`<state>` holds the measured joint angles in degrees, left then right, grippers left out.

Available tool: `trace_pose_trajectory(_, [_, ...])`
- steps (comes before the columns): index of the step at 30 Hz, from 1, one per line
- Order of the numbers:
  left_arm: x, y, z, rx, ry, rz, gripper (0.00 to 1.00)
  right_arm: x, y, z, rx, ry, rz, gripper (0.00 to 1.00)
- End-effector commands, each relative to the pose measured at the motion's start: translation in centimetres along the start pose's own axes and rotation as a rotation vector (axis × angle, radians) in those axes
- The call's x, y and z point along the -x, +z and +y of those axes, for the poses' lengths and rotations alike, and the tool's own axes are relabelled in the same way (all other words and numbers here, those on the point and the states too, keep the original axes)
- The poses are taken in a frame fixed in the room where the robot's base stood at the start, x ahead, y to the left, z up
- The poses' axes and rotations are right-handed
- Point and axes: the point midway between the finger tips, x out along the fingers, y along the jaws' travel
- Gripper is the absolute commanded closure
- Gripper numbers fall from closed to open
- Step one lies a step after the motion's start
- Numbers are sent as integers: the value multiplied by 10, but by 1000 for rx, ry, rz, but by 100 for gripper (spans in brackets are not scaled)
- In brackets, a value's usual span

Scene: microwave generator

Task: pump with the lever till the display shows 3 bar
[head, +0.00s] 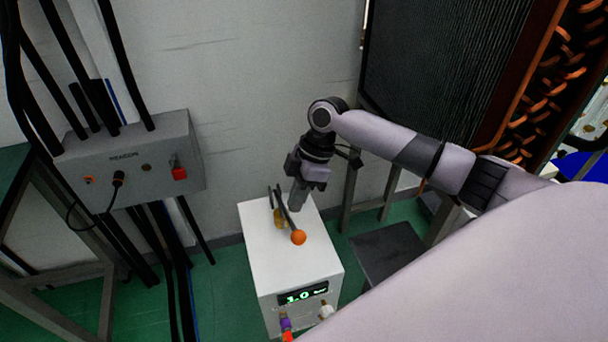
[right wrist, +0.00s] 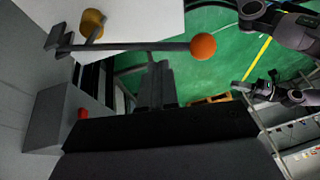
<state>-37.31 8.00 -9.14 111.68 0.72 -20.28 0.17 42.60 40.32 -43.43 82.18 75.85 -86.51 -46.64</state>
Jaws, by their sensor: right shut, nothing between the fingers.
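The white pump box (head: 290,256) stands on the floor, its front facing me. Its green display (head: 303,293) reads 1.0 bar. The dark lever (head: 285,204) with an orange ball knob (head: 298,237) lies over the box top beside a brass cylinder (head: 279,218). My right gripper (head: 297,205) is shut and empty, pointing down just right of the lever. In the right wrist view the orange knob (right wrist: 203,46) and lever (right wrist: 140,46) cross beyond the shut fingers (right wrist: 155,84). I cannot tell whether the fingers touch the lever. My left gripper does not show in the head view.
A grey wall box (head: 135,160) with cables and a red switch (head: 179,173) is at the left. A dark grey stand (head: 388,249) is right of the pump box. A large finned unit (head: 440,70) stands behind my right arm. Purple and white fittings are on the pump's front.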

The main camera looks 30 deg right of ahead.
Motion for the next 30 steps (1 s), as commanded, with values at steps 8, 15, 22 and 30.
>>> trace_pose_trajectory(8, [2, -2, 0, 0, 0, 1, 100, -25, 5, -8, 0, 0, -1, 100])
trace_pose_trajectory(15, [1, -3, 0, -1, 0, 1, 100, -27, 6, -8, 0, 1, -1, 100])
trace_pose_trajectory(22, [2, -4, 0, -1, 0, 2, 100, -28, 7, -9, 2, 7, -1, 100])
trace_pose_trajectory(30, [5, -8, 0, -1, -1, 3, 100, -48, 15, -19, 41, 98, 0, 100])
